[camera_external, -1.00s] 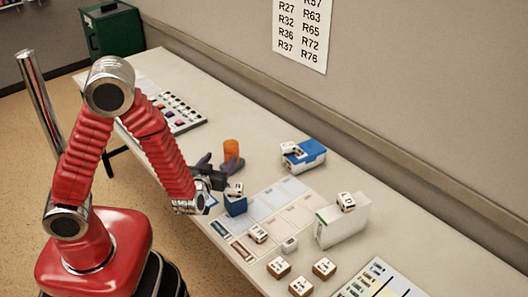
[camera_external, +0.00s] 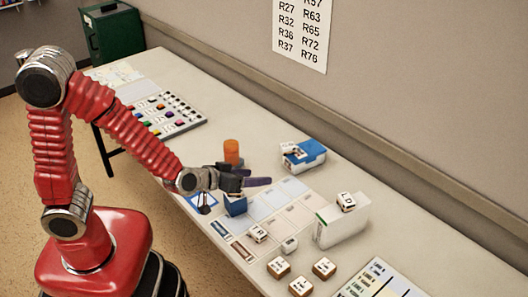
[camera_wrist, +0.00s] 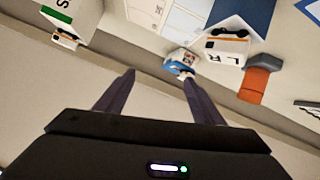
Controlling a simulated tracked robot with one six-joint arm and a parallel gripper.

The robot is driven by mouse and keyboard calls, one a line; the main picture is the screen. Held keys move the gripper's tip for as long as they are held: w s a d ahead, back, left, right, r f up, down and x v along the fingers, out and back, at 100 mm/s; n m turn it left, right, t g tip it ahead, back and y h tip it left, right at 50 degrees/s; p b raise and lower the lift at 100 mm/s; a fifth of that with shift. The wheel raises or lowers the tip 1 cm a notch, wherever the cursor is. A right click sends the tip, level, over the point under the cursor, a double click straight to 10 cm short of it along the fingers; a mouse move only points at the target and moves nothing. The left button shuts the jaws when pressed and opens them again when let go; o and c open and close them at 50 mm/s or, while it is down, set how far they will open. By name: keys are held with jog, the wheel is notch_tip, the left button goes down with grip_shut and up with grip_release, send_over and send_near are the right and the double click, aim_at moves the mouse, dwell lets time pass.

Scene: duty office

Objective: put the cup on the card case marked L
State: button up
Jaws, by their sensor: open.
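The orange cup (camera_external: 232,152) stands upright on the table behind my gripper in the external view. It also shows at the right of the wrist view (camera_wrist: 255,82). My gripper (camera_external: 262,181) is open and empty, apart from the cup, above the table near the blue box (camera_external: 236,206). In the wrist view its fingers (camera_wrist: 158,80) are spread with nothing held between them. A white face with the letters L and R (camera_wrist: 227,52) shows at the blue box in the wrist view. I cannot tell for certain which object is the card case marked L.
A white box (camera_external: 343,228) with a lettered block on top stands right. A blue and white box (camera_external: 306,155) stands near the wall. Several lettered blocks (camera_external: 300,286) lie at the front. A tray of coloured pieces (camera_external: 170,112) lies at the back left.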

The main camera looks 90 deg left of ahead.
jog(key=s+d+r+m+h, duration=0.1)
jog(key=d+r+m+h, duration=0.3)
jog(key=d, duration=0.5)
jog(key=s+d+r+m+h, duration=0.1)
jog(key=d+r+m+h, duration=0.25)
jog(key=d, duration=0.65)
jog(key=s+d+r+m+g, duration=0.1)
jog(key=s+d+m, duration=0.1)
jog(key=s, duration=0.7)
jog(key=s+d+r+m+g+h, duration=0.1)
jog(key=s+d+r+m+g, duration=0.1)
jog(key=s, duration=0.7)
jog(key=shift+r+g, duration=0.2)
jog(key=shift+g, duration=0.1)
